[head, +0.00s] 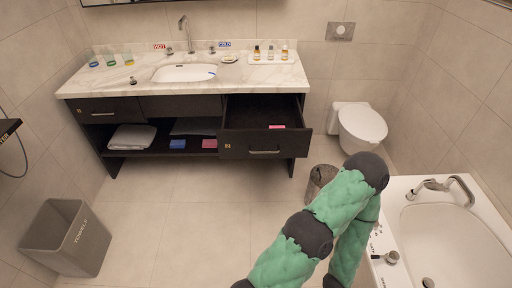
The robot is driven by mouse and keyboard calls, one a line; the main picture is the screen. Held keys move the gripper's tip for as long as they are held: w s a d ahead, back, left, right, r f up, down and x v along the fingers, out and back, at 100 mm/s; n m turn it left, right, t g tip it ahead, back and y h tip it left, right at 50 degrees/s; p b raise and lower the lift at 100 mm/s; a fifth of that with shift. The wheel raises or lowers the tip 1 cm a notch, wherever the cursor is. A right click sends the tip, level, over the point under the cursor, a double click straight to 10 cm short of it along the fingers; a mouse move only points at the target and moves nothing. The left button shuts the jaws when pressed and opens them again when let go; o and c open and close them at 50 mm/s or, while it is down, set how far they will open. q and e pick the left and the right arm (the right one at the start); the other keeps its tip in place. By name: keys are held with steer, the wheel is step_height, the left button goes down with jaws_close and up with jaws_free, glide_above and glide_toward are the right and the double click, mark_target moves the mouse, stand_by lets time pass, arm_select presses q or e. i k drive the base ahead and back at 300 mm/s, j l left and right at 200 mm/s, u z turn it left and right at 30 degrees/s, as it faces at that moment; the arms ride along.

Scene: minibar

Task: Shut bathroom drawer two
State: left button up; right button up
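The dark vanity (190,104) stands against the far wall under a white marble top. Its right drawer (263,142) is pulled out toward me, with a silver handle on its front and a small pink item (277,127) inside it. The left drawer (108,110) looks closed. One of my arms, in a green sleeve with dark joints, rises from the bottom right and bends back down. Its gripper is out of frame. My other arm is not in view. Nothing touches the open drawer.
A grey towel bin (67,238) stands at the left. A small waste basket (321,181) sits partly behind my arm. A toilet (361,127) is at the back right and a bathtub (452,240) at the right. The floor (190,215) before the vanity is clear.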

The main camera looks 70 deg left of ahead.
mark_target(245, 132)
steer(key=j+u, duration=0.1)
steer(key=u, duration=2.2)
